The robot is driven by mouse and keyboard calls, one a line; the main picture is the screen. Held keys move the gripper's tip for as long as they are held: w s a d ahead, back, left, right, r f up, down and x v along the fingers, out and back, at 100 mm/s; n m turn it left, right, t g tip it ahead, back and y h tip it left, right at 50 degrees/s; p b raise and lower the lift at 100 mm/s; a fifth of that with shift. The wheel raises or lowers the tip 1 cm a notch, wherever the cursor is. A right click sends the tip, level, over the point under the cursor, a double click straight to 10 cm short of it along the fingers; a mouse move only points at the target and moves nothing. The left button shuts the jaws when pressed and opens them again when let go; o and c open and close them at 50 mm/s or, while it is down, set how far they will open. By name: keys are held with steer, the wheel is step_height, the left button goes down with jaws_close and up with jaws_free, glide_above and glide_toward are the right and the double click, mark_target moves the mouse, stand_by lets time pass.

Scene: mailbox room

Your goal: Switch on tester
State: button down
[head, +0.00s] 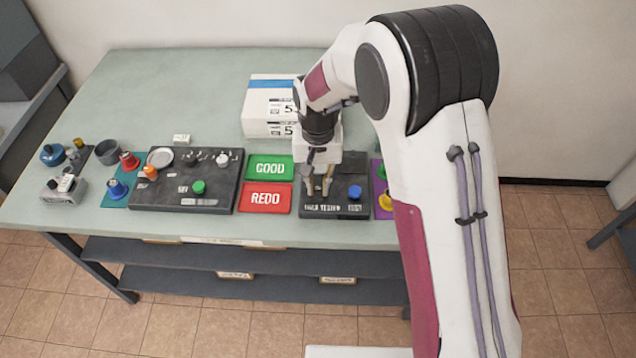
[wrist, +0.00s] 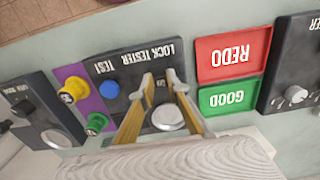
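The lock tester (head: 345,174) is a dark box with a blue button (head: 355,192) on its front right. In the wrist view the lock tester (wrist: 128,72) also shows a round silver disc (wrist: 168,118) and white lettering along its edge. My gripper (head: 319,190) points down over the left part of the tester. In the wrist view my gripper (wrist: 162,82) has its fingertips apart, close over the panel. A small marking and something dark show between the fingers, but I cannot tell if the fingers touch it. The fingers partly hide that part of the panel.
Green GOOD (head: 270,168) and red REDO (head: 265,198) trays lie left of the tester. Further left is a larger dark panel (head: 215,203) with knobs. White boxes (head: 268,100) stand behind.

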steer(key=shift+w+g, duration=0.2)
steer(key=shift+g, duration=0.4)
stand_by(0.3)
steer(key=c, duration=2)
jaws_free()
steer(key=shift+o, duration=0.2)
steer(key=shift+s+t, duration=0.2)
steer(key=shift+t, duration=0.4)
